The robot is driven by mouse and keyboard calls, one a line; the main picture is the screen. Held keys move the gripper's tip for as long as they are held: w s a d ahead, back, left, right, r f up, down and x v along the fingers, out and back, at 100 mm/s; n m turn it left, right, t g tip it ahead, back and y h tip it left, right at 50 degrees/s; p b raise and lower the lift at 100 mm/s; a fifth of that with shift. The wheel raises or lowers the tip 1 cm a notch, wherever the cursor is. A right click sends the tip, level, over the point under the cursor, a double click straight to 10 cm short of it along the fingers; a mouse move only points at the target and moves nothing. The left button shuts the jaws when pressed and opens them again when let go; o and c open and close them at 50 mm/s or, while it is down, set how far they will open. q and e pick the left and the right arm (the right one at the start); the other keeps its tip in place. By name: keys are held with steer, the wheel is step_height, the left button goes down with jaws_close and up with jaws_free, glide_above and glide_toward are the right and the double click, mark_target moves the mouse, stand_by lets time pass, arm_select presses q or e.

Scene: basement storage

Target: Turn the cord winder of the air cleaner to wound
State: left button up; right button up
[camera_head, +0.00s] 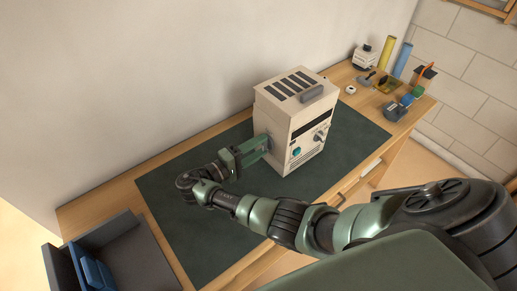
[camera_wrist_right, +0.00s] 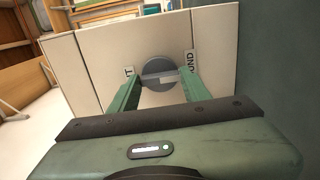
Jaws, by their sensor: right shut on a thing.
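The air cleaner (camera_head: 290,118) is a cream box with dark top vents and a grey top handle, upright on the dark green mat. My right gripper (camera_head: 264,146) reaches its left side from the left. In the right wrist view the cord winder (camera_wrist_right: 158,64) is a round dark grey knob with a lighter bar across it, on the cream side panel. My right gripper (camera_wrist_right: 160,80) is shut on the winder, one green finger at each side. A label ending in T is left of it and a partly hidden WOUND label right. My left gripper is not in view.
The mat (camera_head: 180,195) is mostly bare around the cleaner. A grey open bin (camera_head: 62,268) with a blue thing is at lower left. Tools, yellow and blue tubes (camera_head: 386,52) and small items stand at the bench's far right end. The wall is close behind.

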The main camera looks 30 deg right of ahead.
steer(key=shift+f, duration=0.1)
stand_by(0.4)
steer(key=o, duration=1.4)
steer(key=shift+c, duration=0.2)
steer(key=a+b, duration=0.2)
steer(key=a, duration=0.6)
steer(key=shift+s, duration=0.3)
